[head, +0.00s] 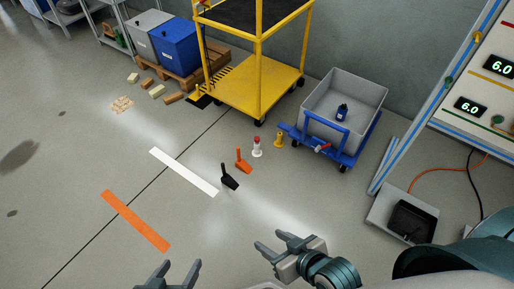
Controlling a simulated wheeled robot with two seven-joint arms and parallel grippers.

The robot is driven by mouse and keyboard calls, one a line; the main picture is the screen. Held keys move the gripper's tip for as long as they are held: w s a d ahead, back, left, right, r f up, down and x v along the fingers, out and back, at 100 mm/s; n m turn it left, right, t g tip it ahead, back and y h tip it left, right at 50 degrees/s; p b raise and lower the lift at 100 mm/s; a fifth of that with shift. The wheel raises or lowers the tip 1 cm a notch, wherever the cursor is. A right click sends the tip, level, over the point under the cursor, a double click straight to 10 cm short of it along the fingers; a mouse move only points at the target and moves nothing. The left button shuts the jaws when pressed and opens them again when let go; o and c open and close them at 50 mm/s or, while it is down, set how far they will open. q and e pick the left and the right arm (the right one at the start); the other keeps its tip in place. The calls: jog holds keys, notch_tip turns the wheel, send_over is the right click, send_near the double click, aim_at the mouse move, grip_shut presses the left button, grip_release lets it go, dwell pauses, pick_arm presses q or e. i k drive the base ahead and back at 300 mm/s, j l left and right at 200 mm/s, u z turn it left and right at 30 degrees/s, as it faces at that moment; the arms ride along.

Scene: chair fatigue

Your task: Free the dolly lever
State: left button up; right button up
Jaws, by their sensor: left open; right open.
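A blue dolly (352,157) stands on the floor at the right, carrying a grey open bin (361,94). A small lever with a red end (322,148) shows at the dolly's near left side; what it touches is too small to tell. A small dark blue object (342,113) is in or at the near side of the bin. My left gripper (171,272) is open and empty at the bottom edge. My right gripper (271,241) is open and empty, above the floor and well short of the dolly.
A black scoop-like object (229,178), an orange one (243,162), a white bottle with red top (257,148) and a yellow piece (279,139) form a row left of the dolly. A yellow cart (262,88) stands behind. The left floor is mostly clear.

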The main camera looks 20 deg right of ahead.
aim_at(323, 147)
jog(key=z, duration=1.2)
